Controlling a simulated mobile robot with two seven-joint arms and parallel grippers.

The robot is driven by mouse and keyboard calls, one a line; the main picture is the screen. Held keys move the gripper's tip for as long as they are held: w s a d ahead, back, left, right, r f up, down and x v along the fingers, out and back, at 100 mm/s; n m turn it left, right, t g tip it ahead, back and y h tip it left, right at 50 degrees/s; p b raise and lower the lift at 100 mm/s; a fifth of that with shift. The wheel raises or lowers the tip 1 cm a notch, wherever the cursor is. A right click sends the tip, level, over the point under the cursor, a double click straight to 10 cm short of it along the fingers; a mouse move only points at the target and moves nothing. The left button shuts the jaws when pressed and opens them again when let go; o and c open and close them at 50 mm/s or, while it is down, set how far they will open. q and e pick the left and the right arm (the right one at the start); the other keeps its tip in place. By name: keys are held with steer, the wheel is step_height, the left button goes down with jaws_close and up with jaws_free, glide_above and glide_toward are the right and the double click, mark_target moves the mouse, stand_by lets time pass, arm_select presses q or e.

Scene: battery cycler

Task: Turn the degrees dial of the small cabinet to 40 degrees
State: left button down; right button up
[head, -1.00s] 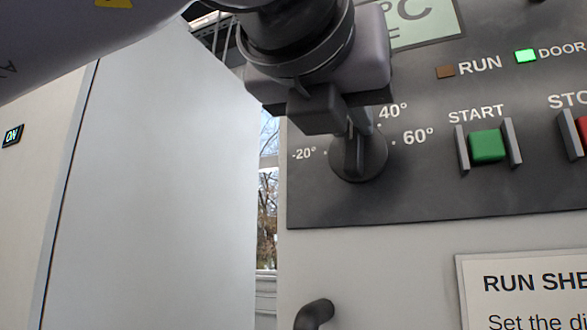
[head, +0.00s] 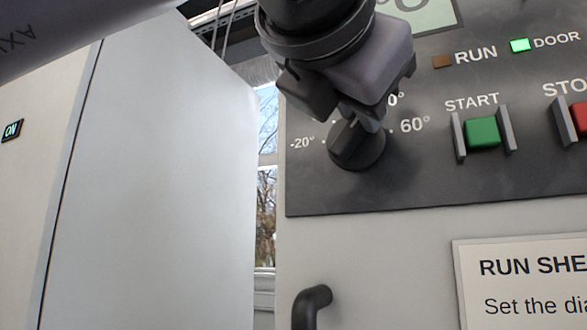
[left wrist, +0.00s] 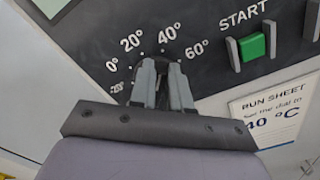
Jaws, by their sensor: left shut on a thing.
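The degrees dial (head: 358,158) is a round black knob with a raised grip bar on the small cabinet's dark panel. Marks from -20° to 60° run around its upper side. My left gripper (head: 360,119) is shut on the grip bar and reaches it from above. The bar slants from lower left to upper right. The gripper hides its upper end and part of the 40° mark, so the exact setting cannot be read. In the left wrist view, the two fingers (left wrist: 163,84) cover most of the dial, below the 20° and 40° marks. My right gripper is not in view.
The green START button (head: 482,134) sits between guards right of the dial, with a red button (head: 580,118) beyond. A run sheet (head: 520,285) is below; it reads 40 °C in the left wrist view. A dark handle (head: 312,303) stands out below the panel.

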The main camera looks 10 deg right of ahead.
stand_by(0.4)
arm_select(q)
steer(key=c, duration=1.1)
jaws_free()
steer(key=b+v, duration=0.2)
steer(key=v, duration=0.5)
steer(key=shift+s+b, duration=0.15)
steer(key=shift+b, duration=0.2)
